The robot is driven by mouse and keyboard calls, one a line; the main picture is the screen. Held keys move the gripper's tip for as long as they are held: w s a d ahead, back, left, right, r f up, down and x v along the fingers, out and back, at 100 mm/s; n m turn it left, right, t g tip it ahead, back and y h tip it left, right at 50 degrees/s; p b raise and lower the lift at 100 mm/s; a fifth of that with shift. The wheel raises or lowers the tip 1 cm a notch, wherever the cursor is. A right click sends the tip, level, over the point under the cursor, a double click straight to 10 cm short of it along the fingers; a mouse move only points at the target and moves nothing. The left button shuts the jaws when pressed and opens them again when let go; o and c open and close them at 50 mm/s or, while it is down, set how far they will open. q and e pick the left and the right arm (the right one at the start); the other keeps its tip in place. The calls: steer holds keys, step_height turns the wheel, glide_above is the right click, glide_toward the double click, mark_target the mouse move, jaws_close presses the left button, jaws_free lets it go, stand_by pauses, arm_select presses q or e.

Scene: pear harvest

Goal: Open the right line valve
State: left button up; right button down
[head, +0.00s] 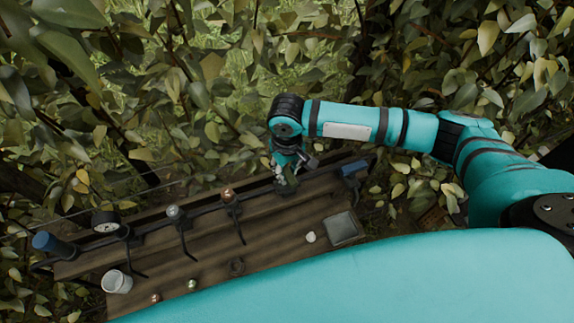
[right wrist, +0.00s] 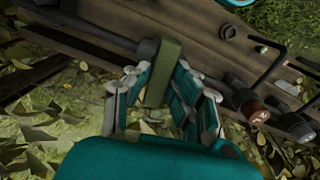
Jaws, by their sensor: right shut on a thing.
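A dark pipe line runs along the back of a wooden bench (head: 205,232). The valve's flat green handle (right wrist: 165,65) stands up from a grey fitting on the pipe in the right wrist view. In the head view this valve (head: 287,187) is on the right part of the line, mostly hidden under my gripper. My right gripper (head: 287,170) comes down on it from above. In the right wrist view the fingers of my right gripper (right wrist: 166,92) are on both sides of the handle, shut on it. My left gripper does not show.
Blue fittings cap the left end (head: 48,243) and right end (head: 352,168) of the line. A gauge (head: 106,223), a silver-topped fitting (head: 173,211) and a copper-topped fitting (head: 228,195) stand along it. A white cup (head: 117,282) and grey tray (head: 343,228) sit on the bench. Foliage surrounds it.

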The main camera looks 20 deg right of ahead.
steer(key=n+p, duration=0.1)
steer(key=p, duration=0.1)
steer(key=n+p, duration=0.1)
steer(key=n, duration=0.1)
steer(key=shift+r+p, duration=0.3)
steer(key=shift+p, duration=0.1)
steer(key=n+p, duration=0.2)
steer(key=n, duration=0.2)
steer(key=shift+p, duration=0.4)
steer(key=n+p, duration=0.2)
steer(key=n, duration=0.2)
steer(key=shift+w+f+n, duration=0.1)
steer(key=shift+n, duration=0.2)
steer(key=n+p, duration=0.1)
steer(key=n, duration=0.3)
steer(key=shift+f+n, duration=0.1)
steer(key=shift+n, duration=0.2)
steer(key=c, duration=1.2)
jaws_free()
steer(key=shift+o, duration=0.2)
